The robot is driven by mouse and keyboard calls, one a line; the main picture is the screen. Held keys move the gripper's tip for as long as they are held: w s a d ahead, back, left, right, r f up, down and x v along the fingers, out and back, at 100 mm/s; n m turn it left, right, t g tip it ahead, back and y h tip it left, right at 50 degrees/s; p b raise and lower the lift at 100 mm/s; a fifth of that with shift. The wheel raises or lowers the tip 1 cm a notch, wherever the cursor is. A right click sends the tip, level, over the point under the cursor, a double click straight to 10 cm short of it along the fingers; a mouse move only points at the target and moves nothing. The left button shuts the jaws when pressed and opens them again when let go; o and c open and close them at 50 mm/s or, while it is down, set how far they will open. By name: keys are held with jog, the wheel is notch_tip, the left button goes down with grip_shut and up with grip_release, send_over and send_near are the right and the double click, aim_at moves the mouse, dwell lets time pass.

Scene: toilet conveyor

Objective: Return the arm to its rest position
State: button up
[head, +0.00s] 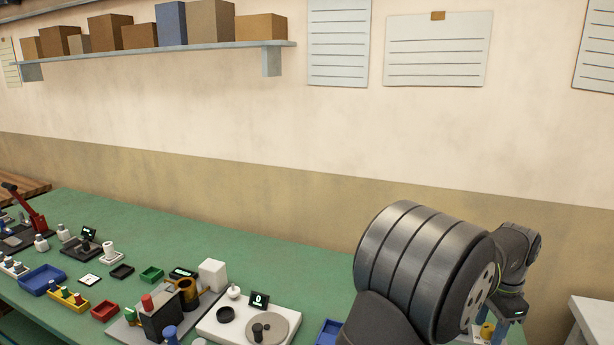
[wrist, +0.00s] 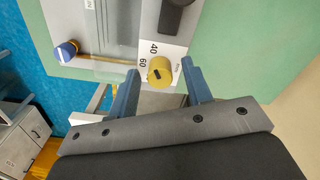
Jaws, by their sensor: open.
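My gripper (wrist: 160,68) is open, with its two blue fingers spread apart in the wrist view. A yellow knob (wrist: 160,71) with a dark mark shows between the fingertips. It sits by a white scale plate (wrist: 152,48) marked 40 and 60. No finger visibly touches the knob, and I cannot tell how far below the fingertips it lies. In the head view my arm is at the right, over the right end of the bench, and its bulky link hides much of that end. The gripper shows only in part there.
The green bench (head: 325,272) holds several small fixtures and bins at the left and middle. A white device with a round plate (head: 272,326) and a blue bin (head: 329,333) stand left of my arm. In the wrist view, a blue-capped part (wrist: 66,51) lies left and a cabinet (wrist: 22,138) stands below.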

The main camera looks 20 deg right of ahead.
jog(key=n, duration=1.5)
dwell(0.4)
dwell(0.5)
